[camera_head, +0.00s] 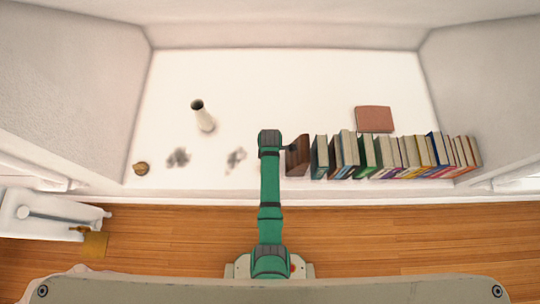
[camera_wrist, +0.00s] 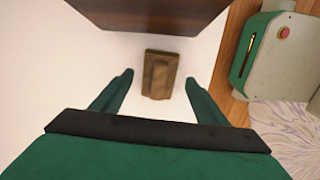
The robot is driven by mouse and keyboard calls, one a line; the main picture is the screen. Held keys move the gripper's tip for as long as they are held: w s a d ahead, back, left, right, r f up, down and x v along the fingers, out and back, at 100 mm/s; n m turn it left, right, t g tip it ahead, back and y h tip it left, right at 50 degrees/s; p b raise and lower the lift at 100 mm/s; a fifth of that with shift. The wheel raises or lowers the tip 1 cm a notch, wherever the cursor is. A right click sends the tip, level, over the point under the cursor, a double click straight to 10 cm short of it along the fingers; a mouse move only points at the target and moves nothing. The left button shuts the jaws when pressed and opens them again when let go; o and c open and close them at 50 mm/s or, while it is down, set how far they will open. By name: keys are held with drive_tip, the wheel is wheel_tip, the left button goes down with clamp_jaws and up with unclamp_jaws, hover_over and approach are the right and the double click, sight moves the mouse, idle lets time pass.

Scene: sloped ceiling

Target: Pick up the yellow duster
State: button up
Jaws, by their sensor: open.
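A small brownish-yellow block with a raised narrower part, which looks like the duster (camera_wrist: 161,68), lies on the white surface in the wrist view. My gripper (camera_wrist: 159,77) is open, with one green finger on each side of the block and a gap on both sides. No contact shows; the height of the fingers above the surface is hard to tell. In the head view my green arm reaches over the white surface, and its end hides the duster and the fingers.
A dark brown wooden block (camera_head: 298,155) stands close to the right of my arm's end, beside a row of books (camera_head: 395,157). A pinkish-brown book (camera_head: 374,119) lies behind them. A white vase (camera_head: 204,117) stands to the left. The surface's back middle is clear.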

drive_tip(key=shift+f, duration=0.7)
drive_tip(key=shift+w, duration=0.15)
drive_tip(key=c, duration=1.2)
drive_tip(key=shift+o, duration=0.2)
drive_tip(key=shift+r, duration=0.1)
drive_tip(key=shift+r, duration=0.5)
drive_tip(key=s+a+r, duration=0.7)
drive_tip(key=s+r, duration=0.5)
drive_tip(key=shift+s+a, duration=0.1)
